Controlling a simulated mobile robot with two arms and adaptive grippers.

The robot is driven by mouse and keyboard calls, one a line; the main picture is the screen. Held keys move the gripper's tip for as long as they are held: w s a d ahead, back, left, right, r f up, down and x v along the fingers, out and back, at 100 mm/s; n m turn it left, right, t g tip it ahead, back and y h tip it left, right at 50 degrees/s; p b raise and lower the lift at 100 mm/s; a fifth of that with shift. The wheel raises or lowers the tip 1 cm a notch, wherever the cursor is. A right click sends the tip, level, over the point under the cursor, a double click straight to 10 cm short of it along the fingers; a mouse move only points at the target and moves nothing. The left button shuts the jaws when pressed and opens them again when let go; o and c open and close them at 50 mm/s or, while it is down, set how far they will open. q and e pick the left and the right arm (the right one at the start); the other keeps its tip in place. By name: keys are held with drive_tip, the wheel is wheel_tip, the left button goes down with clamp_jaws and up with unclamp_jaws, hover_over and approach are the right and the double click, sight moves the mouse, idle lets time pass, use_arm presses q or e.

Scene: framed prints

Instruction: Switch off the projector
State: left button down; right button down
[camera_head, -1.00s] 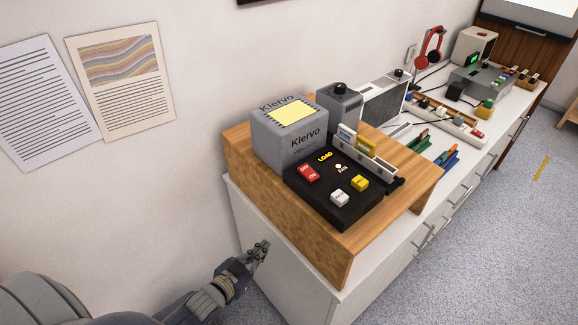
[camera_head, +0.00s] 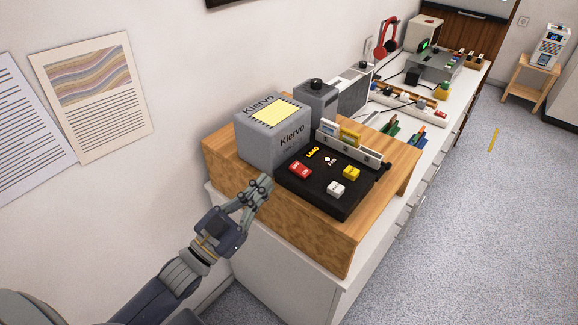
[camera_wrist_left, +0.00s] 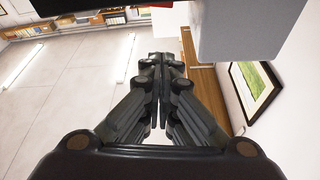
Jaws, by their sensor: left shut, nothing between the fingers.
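No thing in view is clearly marked as a projector. A black control box (camera_head: 325,203) lies on a wooden stand, marked LOAD, with a red rocker switch (camera_head: 300,169), a white switch (camera_head: 335,188) and a yellow switch (camera_head: 351,173). A grey box marked Klervo (camera_head: 268,145) stands behind it. My left gripper (camera_head: 264,184) is shut and empty, by the stand's left edge, close to the black box's near left corner. I cannot tell whether it touches anything. In the left wrist view the shut fingers (camera_wrist_left: 160,64) show, with the grey box (camera_wrist_left: 240,35) to their upper right.
The wooden stand (camera_head: 315,247) sits on a long white cabinet (camera_head: 280,275). Farther along are a grey device with a green light (camera_head: 433,66), red headphones (camera_head: 386,38) and a power strip (camera_head: 410,107). A white machine (camera_head: 552,47) stands on a stool at right.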

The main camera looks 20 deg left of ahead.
use_arm(q)
wheel_tip(320, 180, up, 4)
drive_tip(key=p, duration=0.3)
hover_over(289, 177)
drive_tip(key=shift+s+d+f, duration=0.2)
drive_tip(key=shift+s+d, duration=0.05)
drive_tip(key=shift+s, duration=0.05)
drive_tip(key=shift+w+f+p, duration=0.15)
drive_tip(key=shift+f+p, duration=0.05)
drive_tip(key=shift+f, duration=0.4)
drive_tip(key=shift+w+f+p, duration=0.15)
drive_tip(key=shift+f, duration=0.45)
drive_tip(key=shift+a+f, duration=0.2)
drive_tip(key=shift+f, duration=0.75)
drive_tip(key=shift+f, duration=0.1)
